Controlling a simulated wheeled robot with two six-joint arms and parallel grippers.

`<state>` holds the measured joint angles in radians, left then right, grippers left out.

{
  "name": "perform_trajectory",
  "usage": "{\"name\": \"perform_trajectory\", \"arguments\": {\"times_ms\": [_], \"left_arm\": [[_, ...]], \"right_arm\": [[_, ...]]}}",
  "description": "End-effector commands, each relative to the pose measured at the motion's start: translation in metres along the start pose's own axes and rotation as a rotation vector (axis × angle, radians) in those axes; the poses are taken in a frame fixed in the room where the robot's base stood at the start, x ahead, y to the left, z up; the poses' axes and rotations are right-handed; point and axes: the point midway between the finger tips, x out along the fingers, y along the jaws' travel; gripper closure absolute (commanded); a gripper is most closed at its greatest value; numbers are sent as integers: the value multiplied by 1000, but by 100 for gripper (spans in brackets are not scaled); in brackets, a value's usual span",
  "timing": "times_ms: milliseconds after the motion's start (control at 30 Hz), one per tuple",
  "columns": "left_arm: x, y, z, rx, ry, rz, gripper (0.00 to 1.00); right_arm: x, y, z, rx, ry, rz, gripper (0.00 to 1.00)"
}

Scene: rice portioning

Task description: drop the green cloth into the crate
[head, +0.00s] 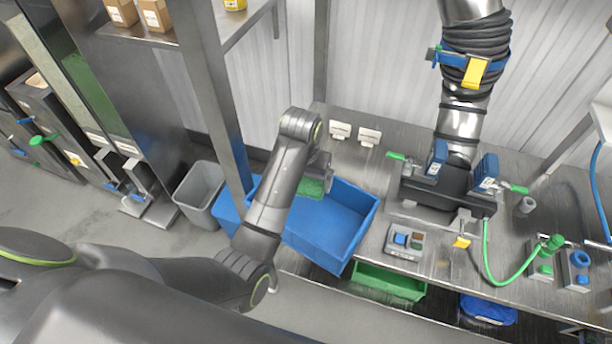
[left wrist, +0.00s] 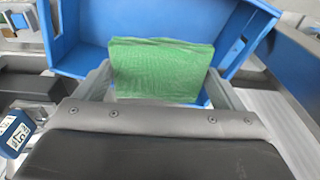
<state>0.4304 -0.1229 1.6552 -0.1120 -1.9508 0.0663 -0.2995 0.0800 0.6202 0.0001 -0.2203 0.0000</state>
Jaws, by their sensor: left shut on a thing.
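The green cloth (left wrist: 160,70) is held between the two fingers of my left gripper (left wrist: 162,92). The cloth also shows in the head view (head: 313,187), at the end of my left arm. The blue crate (head: 335,232) stands open on the steel table, and its inside shows empty where I can see it. My left gripper (head: 318,178) and the cloth are over the crate's left back part in the head view. In the left wrist view the crate (left wrist: 82,38) lies behind the cloth. Part of the crate is hidden by my arm. My right gripper is not in view.
A grey bin (head: 203,192) stands on the floor left of the table, beside a steel post (head: 212,90). A clamp machine (head: 440,195) and a small button box (head: 404,241) are right of the crate. A green crate (head: 388,283) is below the table top.

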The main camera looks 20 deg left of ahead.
Motion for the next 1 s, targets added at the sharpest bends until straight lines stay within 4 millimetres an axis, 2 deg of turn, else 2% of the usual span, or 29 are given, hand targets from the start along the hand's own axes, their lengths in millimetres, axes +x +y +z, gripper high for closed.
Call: {"name": "perform_trajectory", "arguments": {"times_ms": [500,867,900,1000], "left_arm": [[52,0,7,0,-2,0,36],[57,0,7,0,0,0,36],[57,0,7,0,0,0,9],[57,0,7,0,0,0,0]], "right_arm": [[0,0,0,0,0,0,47],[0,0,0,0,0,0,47],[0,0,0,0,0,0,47],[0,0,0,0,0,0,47]]}}
